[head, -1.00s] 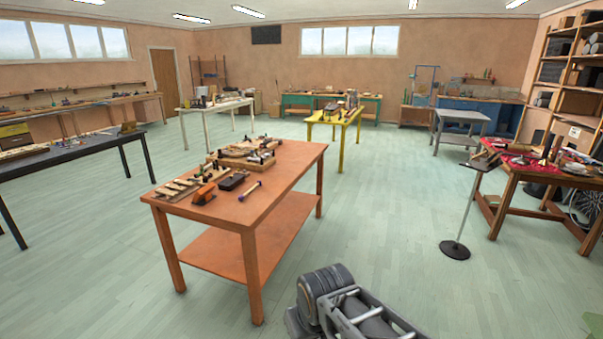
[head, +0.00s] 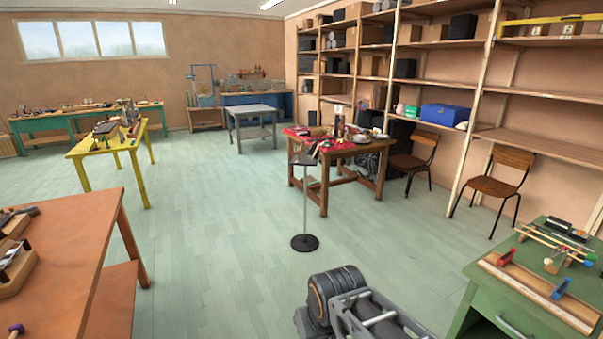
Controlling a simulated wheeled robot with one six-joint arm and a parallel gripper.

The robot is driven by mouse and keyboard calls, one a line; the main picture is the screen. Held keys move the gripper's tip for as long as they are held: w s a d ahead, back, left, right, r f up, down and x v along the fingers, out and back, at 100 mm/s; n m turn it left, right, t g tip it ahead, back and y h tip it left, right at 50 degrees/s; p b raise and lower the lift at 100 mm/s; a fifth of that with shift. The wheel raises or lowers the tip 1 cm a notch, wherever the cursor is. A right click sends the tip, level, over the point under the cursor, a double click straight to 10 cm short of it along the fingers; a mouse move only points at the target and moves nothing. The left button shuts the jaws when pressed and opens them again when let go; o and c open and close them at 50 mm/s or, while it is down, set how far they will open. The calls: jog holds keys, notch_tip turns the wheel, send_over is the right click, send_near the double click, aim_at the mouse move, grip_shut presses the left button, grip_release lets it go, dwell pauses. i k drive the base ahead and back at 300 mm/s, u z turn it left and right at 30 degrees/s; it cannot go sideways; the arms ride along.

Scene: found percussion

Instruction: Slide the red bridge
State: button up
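A small red bridge-like block (head: 500,258) stands on a long wooden board (head: 537,290) on the green cabinet (head: 480,270) at the lower right. A similar blue block (head: 561,288) stands on the same board, nearer to me. Thin strings on the board are too small to make out. Part of my arm shows at the bottom centre, left of the cabinet and apart from it. My gripper is not in view.
Behind the board, the cabinet top holds a stringed wooden piece (head: 555,238) with coloured blocks and a dark box. Two chairs (head: 497,187) stand by the shelves. A black round-based stand (head: 305,242) is ahead. An orange table (head: 75,240) is at left, with open floor between.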

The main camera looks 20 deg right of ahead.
aim_at(504, 260)
jog(key=z, duration=1.05)
jog(key=i, duration=0.95)
jog(key=z, duration=1.1)
jog(key=i, duration=1)
jog(key=z, duration=0.2)
